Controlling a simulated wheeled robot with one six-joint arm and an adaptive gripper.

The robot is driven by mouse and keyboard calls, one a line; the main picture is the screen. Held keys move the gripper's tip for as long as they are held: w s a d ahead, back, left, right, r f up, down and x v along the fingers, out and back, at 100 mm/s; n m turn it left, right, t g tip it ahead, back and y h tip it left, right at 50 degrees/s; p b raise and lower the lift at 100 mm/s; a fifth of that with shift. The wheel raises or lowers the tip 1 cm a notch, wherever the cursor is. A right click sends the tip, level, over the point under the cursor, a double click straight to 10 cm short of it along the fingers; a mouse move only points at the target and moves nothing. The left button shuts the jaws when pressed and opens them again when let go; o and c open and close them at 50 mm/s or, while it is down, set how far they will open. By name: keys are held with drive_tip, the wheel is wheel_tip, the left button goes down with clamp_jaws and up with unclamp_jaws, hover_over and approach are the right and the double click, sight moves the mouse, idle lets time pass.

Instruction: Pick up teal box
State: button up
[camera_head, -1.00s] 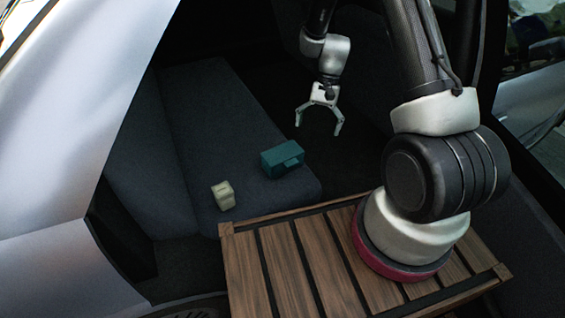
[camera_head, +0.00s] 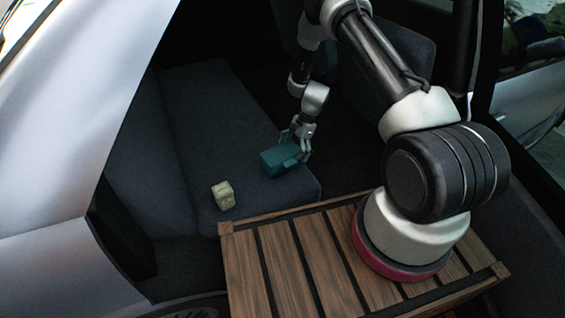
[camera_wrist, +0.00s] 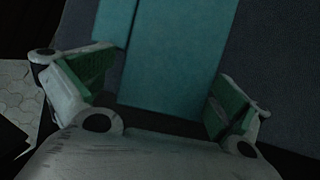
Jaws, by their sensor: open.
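The teal box (camera_head: 278,161) lies on the dark seat near its front edge in the head view. My gripper (camera_head: 295,146) is at the box's right end, with its fingers pointing down around that end. In the wrist view the teal box (camera_wrist: 172,55) fills the middle, between the two green-padded fingers of my gripper (camera_wrist: 160,95). The fingers are open, and gaps show between the pads and the box. The far end of the box is cut off by the frame.
A small pale yellow block (camera_head: 223,195) sits on the seat (camera_head: 215,110) to the left of the teal box. A slatted wooden platform (camera_head: 290,260) stands in front of the seat. The car's silver body (camera_head: 80,120) borders the opening at the left.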

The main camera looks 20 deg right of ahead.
drive_tip(key=f, duration=0.1)
drive_tip(key=a+f, duration=0.1)
drive_tip(key=shift+w+f, duration=0.2)
drive_tip(key=shift+f, duration=0.2)
drive_tip(key=shift+s+r, duration=0.1)
drive_tip(key=shift+r, duration=0.15)
drive_tip(key=c, duration=1.2)
drive_tip(key=shift+c, duration=0.2)
